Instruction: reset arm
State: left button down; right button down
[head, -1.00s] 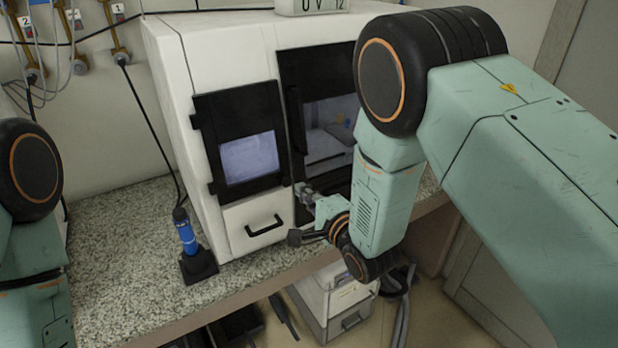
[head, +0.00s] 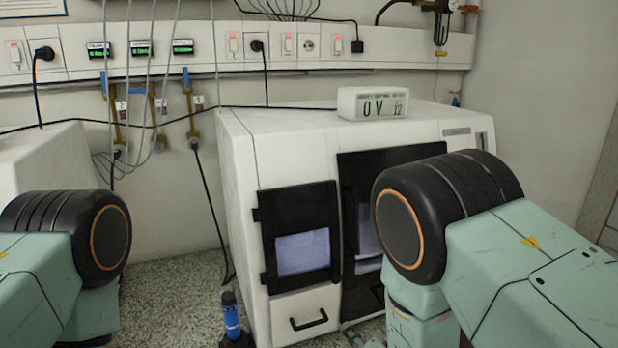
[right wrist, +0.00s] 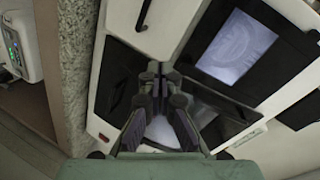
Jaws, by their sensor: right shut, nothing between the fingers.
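My right gripper (right wrist: 153,74) is shut and empty in the right wrist view, its fingertips together in front of the white machine. In the head view my right arm is bent at the right, and only a bit of the gripper shows at the bottom edge. The white machine (head: 240,150) stands on the counter with a small dark-framed window (head: 302,254), a larger dark door partly hidden by my right arm, and a drawer with a black handle (head: 308,320). My left arm shows at the left, but its gripper is out of the picture.
A display box (head: 373,103) sits on the machine. A blue and black tool (head: 231,318) stands upright on the speckled counter (head: 175,290), close to the machine's left side. Cables hang from the wall rail (head: 200,72). Another white unit (head: 45,160) stands at the left.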

jog(key=s+d+f+n+g+h+b, duration=0.1)
jog(key=s+d+f+n+g+b, duration=0.2)
jog(key=s+f+b, duration=0.3)
jog(key=s+d+f+n+g+h+b, duration=0.2)
jog(key=s+d+f+g+b, duration=0.3)
jog(key=s+f, duration=1)
jog(key=s+d+f+n+g+h+b, duration=0.1)
jog(key=s+d+f+n+g+b, duration=0.3)
jog(key=s+f, duration=0.6)
jog(key=s+d+g+b, duration=0.1)
jog(key=s+d+b, duration=0.1)
jog(key=s, duration=0.2)
jog(key=shift+s+f+g+b, duration=0.15)
jog(key=shift+g+b, duration=0.15)
jog(key=shift+d, duration=0.15)
